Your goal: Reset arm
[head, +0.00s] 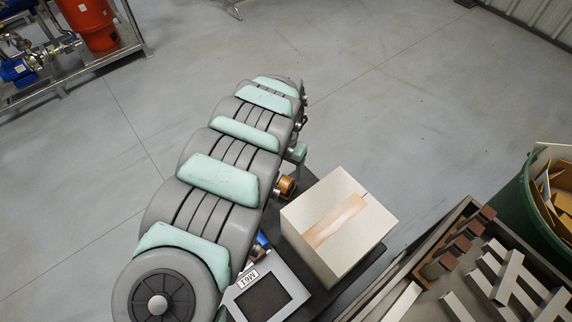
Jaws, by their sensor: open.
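I do not see my gripper or its fingertips in the head view. A large grey segmented shape with pale green pads runs from the lower left up to the top middle. I cannot tell for certain whether it is my arm. It hides part of the floor and part of the dark table beside it.
A closed cardboard box (338,225) stands on a dark table. A panel marked M61 (262,295) lies left of it. A tray (462,212) with brown blocks and pale bars is at lower right, beside a green bin (516,205) of cardboard. Open floor (400,80) lies beyond.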

